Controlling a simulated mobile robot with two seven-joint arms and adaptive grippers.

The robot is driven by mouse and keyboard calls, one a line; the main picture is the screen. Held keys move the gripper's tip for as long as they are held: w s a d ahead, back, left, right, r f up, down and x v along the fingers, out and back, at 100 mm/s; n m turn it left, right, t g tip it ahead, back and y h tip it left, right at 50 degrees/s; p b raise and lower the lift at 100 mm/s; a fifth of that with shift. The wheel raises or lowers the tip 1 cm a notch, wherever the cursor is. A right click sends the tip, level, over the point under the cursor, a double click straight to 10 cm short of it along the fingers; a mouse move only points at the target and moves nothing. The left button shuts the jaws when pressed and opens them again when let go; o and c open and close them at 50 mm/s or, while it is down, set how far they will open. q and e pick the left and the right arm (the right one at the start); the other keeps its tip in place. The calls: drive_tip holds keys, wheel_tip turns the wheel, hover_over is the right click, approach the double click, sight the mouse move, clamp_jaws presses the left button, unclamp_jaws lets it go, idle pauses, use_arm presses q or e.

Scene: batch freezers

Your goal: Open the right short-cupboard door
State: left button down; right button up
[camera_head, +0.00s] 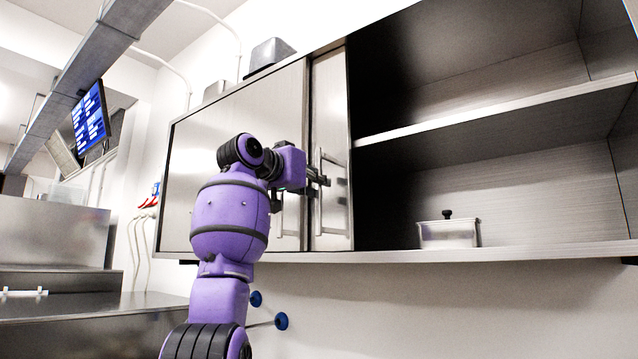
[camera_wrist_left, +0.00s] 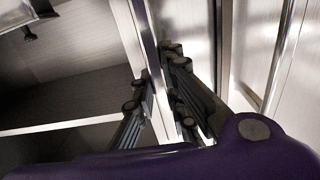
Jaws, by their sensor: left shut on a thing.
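The short cupboard is a steel wall cupboard. Its right door (camera_head: 331,110) is a panel with a vertical bar handle (camera_head: 319,215). This door stands far to the left, overlapping the left door (camera_head: 190,160), and the right part of the cupboard is open. My left gripper (camera_head: 322,181) is at the handle, its fingers on both sides of a vertical metal strip in the left wrist view (camera_wrist_left: 158,95). It is shut on the handle, though the exact contact is partly hidden. My right gripper is in neither view.
The open side holds a shelf (camera_head: 500,122) and a lidded steel container (camera_head: 449,233) on the cupboard floor. Blue knobs (camera_head: 281,321) show below the cupboard near my arm. Steel counters (camera_head: 60,310) stand at left. A blue screen (camera_head: 90,118) hangs behind.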

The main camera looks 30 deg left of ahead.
use_arm(q)
drive_tip(key=c, duration=1.8)
unclamp_jaws()
drive_tip(key=shift+o, duration=0.2)
drive_tip(key=s, duration=1.2)
drive_tip(key=shift+a, duration=0.45)
